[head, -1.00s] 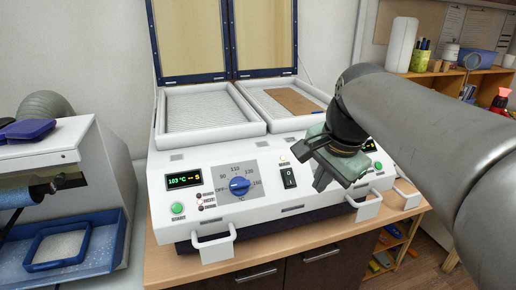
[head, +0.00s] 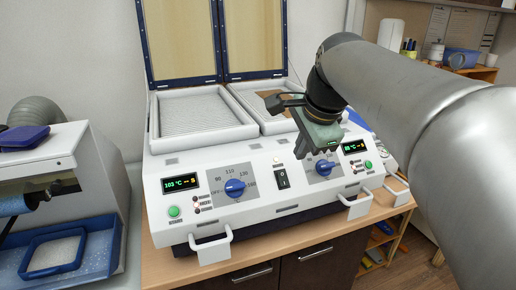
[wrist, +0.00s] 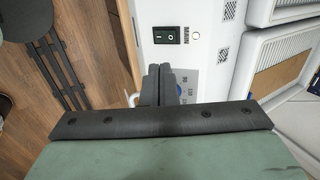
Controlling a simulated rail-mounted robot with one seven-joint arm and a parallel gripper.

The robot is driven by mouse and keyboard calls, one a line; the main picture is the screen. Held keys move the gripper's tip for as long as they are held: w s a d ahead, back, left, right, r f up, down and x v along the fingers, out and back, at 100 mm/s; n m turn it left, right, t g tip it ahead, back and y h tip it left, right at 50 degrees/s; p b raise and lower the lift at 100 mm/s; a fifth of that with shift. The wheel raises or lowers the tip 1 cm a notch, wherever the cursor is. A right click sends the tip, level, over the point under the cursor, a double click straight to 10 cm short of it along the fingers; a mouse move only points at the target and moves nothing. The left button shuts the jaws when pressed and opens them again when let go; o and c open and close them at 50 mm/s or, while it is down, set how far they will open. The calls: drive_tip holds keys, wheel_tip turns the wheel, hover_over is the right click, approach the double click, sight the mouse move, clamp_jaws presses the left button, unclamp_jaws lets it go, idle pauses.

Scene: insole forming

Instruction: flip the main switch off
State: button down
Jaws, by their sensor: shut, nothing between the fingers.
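The main switch (head: 282,179) is a black rocker in the middle of the white machine's sloped front panel. In the wrist view the dark fingers (wrist: 160,83) are together and empty, apart from the switch.
Blue dials (head: 235,188) and lit green displays (head: 181,183) flank the switch. A small round pale lamp (wrist: 196,33) is beside MAIN. White handles (head: 210,248) project from the machine's front. Open lids (head: 182,80) stand behind the trays. A blue-trayed machine (head: 58,190) stands left.

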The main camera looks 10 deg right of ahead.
sight(284, 175)
drive_tip(key=x, duration=0.3)
drive_tip(key=w+x, duration=0.1)
drive_tip(key=x, duration=0.2)
drive_tip(key=p+x, duration=0.1)
drive_tip(key=x, duration=0.2)
drive_tip(key=shift+w+a, duration=0.2)
drive_tip(key=shift+w, duration=0.2)
